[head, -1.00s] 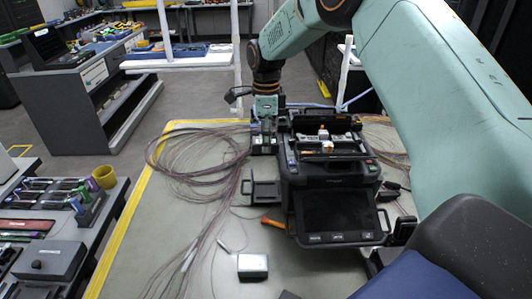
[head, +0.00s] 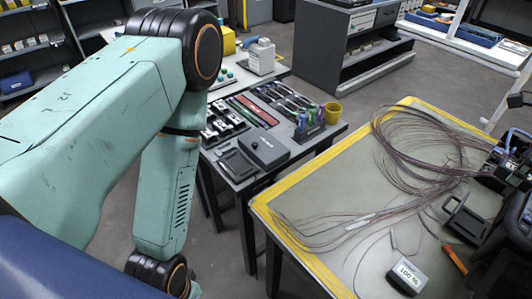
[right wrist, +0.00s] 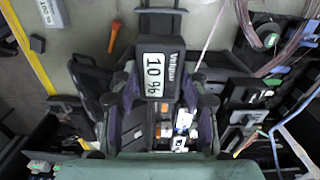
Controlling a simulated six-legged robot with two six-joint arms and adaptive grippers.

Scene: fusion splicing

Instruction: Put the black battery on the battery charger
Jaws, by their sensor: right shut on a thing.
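The black battery (right wrist: 158,75), with a white label reading 10 %, is between the fingers of my right gripper (right wrist: 160,92) in the right wrist view. The gripper is shut on it. A dark grey box (head: 263,148) and a flat black dock (head: 237,165) sit side by side on the side table; I cannot tell for sure which is the battery charger. My left arm comes in from the left; its gripper is out of frame.
Another battery (head: 407,275), its label reading 100 %, lies on the work table (head: 330,265). A black bracket (head: 465,218), an orange-handled tool (head: 455,258) and coiled fibres (head: 415,150) lie nearby. The black splicer (head: 515,225) is cut off.

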